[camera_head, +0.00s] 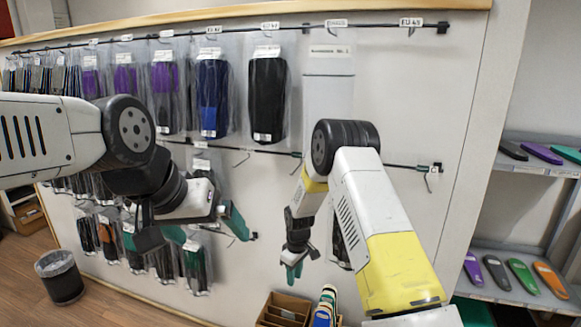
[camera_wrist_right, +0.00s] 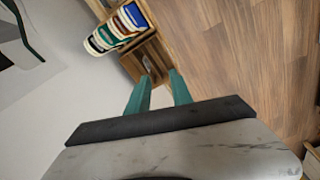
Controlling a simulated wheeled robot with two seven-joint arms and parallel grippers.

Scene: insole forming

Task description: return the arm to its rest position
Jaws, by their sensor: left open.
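My left arm comes in from the left in the head view. Its gripper (camera_head: 205,228) has green fingers spread wide apart, with nothing between them, in front of the lower part of the display wall. My right arm reaches in from the lower right and bends down at its elbow. In the right wrist view the two green fingers (camera_wrist_right: 160,76) stand apart with a gap and hold nothing.
Shelves (camera_head: 530,303) with insoles are at the right. A bin (camera_head: 60,278) stands on the floor at left.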

